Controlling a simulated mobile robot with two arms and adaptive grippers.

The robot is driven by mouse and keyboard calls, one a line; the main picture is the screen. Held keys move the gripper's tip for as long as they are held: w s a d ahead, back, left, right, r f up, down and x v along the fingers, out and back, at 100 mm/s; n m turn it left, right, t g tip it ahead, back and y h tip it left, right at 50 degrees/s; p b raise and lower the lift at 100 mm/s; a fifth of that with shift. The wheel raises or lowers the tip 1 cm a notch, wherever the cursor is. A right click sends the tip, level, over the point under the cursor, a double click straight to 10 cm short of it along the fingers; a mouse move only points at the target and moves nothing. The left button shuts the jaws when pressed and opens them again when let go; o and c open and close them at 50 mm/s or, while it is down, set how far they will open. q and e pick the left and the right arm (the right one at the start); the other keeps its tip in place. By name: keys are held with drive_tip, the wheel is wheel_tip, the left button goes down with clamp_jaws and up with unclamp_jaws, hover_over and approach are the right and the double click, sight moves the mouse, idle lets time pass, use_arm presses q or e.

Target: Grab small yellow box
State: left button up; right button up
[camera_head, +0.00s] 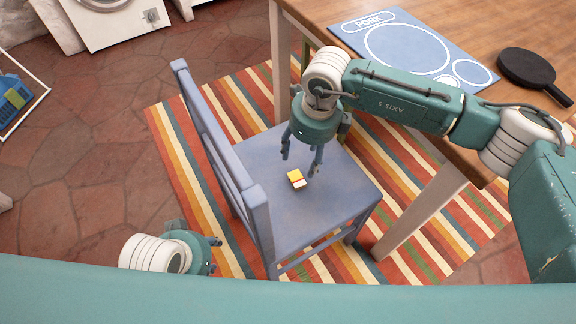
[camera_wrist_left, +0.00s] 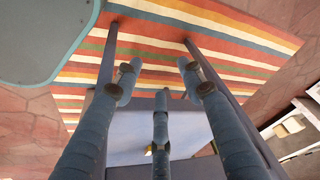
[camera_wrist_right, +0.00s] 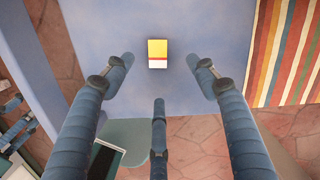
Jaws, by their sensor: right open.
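The small yellow box (camera_head: 297,179), with a white and red band at one end, lies on the seat of the blue chair (camera_head: 325,205). In the right wrist view the box (camera_wrist_right: 158,52) lies beyond the fingertips, between their lines. My right gripper (camera_head: 301,163) is open and empty, pointing down above the seat close to the box; no finger visibly holds it. My left gripper (camera_head: 214,252) is low beside the chair's left side. Its fingers (camera_wrist_left: 158,72) are spread in the left wrist view with nothing between them.
A wooden table (camera_head: 460,25) stands behind and right of the chair, with a blue placemat (camera_head: 375,22) and a dark pan (camera_head: 527,68). The chair's backrest (camera_head: 215,140) rises between my left gripper and the seat. A striped rug (camera_head: 180,150) lies beneath.

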hover_over(297, 179)
drive_tip(key=d, duration=0.1)
wheel_tip(297, 179, down, 5)
drive_tip(key=shift+s+r+b, duration=0.1)
drive_tip(key=shift+b, duration=0.35)
drive_tip(key=f, duration=0.3)
drive_tip(key=f+b, duration=0.1)
drive_tip(key=f, duration=0.1)
drive_tip(key=shift+w+a+f, duration=0.2)
drive_tip(key=shift+a+f, duration=0.1)
drive_tip(key=shift+a, duration=0.1)
use_arm(q)
drive_tip(key=shift+s+f, duration=0.25)
drive_tip(key=shift+f, duration=0.1)
use_arm(e)
drive_tip(key=shift+c, duration=0.5)
drive_tip(key=c, duration=0.9)
